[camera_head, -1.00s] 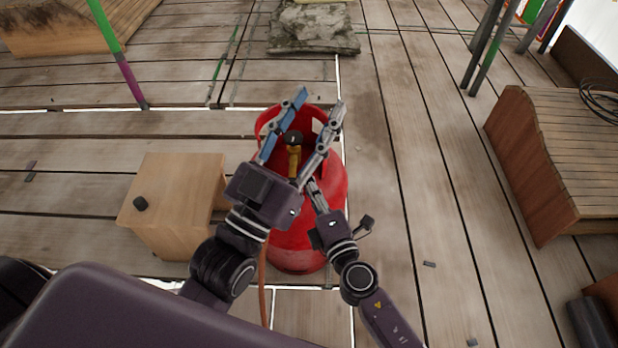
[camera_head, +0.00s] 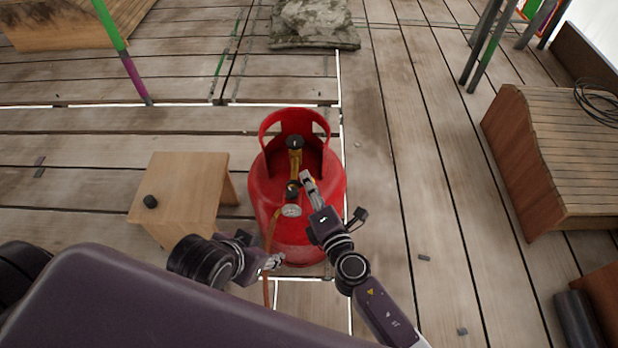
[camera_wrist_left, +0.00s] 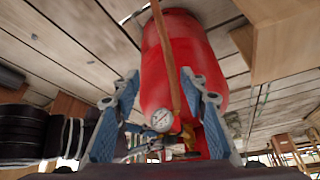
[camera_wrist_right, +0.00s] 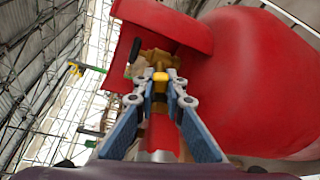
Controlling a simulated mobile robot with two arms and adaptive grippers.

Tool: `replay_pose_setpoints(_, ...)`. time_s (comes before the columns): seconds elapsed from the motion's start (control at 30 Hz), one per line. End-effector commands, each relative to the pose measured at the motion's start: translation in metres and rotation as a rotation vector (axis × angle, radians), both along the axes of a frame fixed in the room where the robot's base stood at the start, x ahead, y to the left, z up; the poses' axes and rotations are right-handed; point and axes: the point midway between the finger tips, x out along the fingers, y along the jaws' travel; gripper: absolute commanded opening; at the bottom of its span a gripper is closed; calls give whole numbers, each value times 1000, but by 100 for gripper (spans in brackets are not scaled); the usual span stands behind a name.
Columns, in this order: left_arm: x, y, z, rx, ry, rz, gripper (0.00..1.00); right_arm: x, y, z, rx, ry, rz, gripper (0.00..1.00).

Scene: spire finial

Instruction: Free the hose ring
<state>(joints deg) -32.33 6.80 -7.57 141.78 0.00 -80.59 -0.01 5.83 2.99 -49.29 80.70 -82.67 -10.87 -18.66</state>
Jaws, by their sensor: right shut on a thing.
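A red gas cylinder (camera_head: 262,190) stands upright on the deck. Inside its collar is a brass valve (camera_head: 295,160) with a black knob (camera_head: 294,143). Below it are a regulator with a dark knob (camera_head: 292,188) and a round gauge (camera_head: 291,210). An orange hose (camera_wrist_left: 168,50) runs down the cylinder. My right gripper (camera_head: 306,177) is at the valve's front; in the right wrist view it is shut on a yellow brass fitting (camera_wrist_right: 160,76). My left gripper (camera_head: 275,262) is low by the cylinder's front; in the left wrist view its open fingers stand either side of the hose. Contact is not clear.
A small wooden stool (camera_head: 188,185) with a black knob-like piece (camera_head: 150,201) stands left of the cylinder. A wooden bench (camera_head: 560,150) with a coiled cable (camera_head: 600,100) is at the right. A stone slab (camera_head: 312,22) lies behind. Deck right of the cylinder is mostly clear.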

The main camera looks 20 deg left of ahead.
Motion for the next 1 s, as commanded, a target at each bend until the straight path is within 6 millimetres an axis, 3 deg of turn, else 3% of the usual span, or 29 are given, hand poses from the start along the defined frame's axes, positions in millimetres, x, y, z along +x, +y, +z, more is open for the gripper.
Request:
replay_pose_setpoints(0.1,-42,12,-7,34,165,14,40,-2,2,3,-29,-4,3,0)
replay_pose_setpoints(0.17,-47,14,-5,37,185,16,40,-2,2,3,-44,-8,4,0)
replay_pose_setpoints(0.53,-46,13,8,37,181,15,40,-3,3,3,-110,-28,5,0)
replay_pose_setpoints(1.0,-40,12,-9,37,188,14,40,-3,3,3,-135,-35,4,0)
